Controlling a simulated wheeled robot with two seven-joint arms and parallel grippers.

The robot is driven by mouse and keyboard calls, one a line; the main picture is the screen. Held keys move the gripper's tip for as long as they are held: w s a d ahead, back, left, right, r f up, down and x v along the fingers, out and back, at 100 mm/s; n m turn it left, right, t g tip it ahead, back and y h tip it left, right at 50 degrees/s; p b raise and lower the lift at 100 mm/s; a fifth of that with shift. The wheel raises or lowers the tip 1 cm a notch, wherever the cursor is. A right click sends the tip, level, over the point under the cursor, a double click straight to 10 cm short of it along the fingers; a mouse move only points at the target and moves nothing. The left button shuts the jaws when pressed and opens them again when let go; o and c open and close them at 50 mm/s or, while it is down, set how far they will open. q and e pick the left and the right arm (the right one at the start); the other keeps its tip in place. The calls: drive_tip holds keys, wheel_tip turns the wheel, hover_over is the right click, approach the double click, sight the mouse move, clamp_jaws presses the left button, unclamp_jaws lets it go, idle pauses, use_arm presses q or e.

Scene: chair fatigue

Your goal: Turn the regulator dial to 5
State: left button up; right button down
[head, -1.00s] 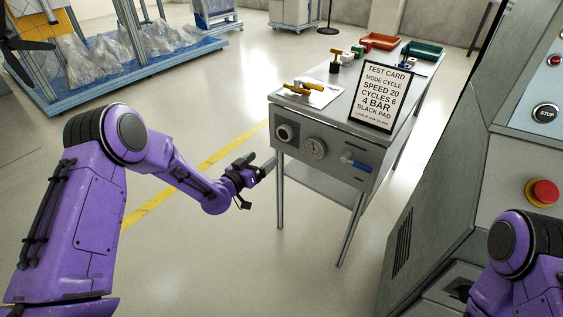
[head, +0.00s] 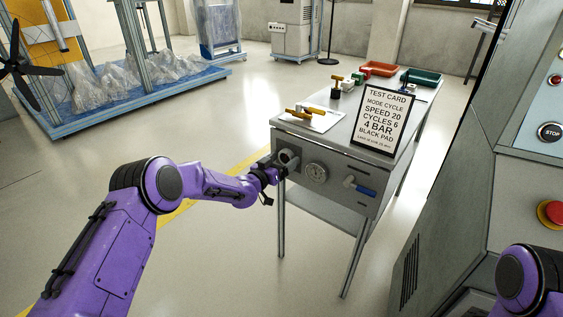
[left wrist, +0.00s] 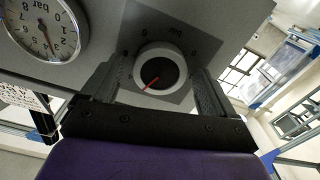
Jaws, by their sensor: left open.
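The regulator dial (head: 288,158) is a round knob at the left end of the grey bench's front panel. In the left wrist view the dial (left wrist: 158,69) has a pale ring, a dark face and a red pointer slanting to the lower left. The markings around it appear upside down and are too small to read surely. My left gripper (head: 277,168) is at the dial. Its open fingers lie on either side of the knob; I cannot tell whether they touch it. My right gripper is out of view.
A round bar gauge (head: 316,172) sits right of the dial, with a blue-handled valve (head: 362,188) beyond it. The test card (head: 385,119) stands on the bench (head: 346,135), reading 4 BAR. A grey machine with a red button (head: 552,213) stands at right. Floor left of the bench is clear.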

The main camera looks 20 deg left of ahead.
use_arm(q)
drive_tip(key=c, duration=1.1)
drive_tip(key=shift+o, duration=0.2)
drive_tip(key=shift+m, duration=0.3)
drive_tip(key=m+b, duration=0.1)
drive_tip(key=m, duration=0.1)
drive_tip(key=shift+f+m+b, duration=0.1)
drive_tip(key=shift+m+b, duration=0.25)
drive_tip(key=shift+m, duration=0.05)
drive_tip(key=m+b, duration=0.1)
drive_tip(key=m, duration=0.2)
drive_tip(key=shift+m+b, duration=0.4)
drive_tip(key=m+b, duration=0.1)
drive_tip(key=m, duration=0.2)
drive_tip(key=shift+b, duration=0.4)
drive_tip(key=shift+m+b, duration=0.75)
drive_tip(key=shift+m, duration=0.65)
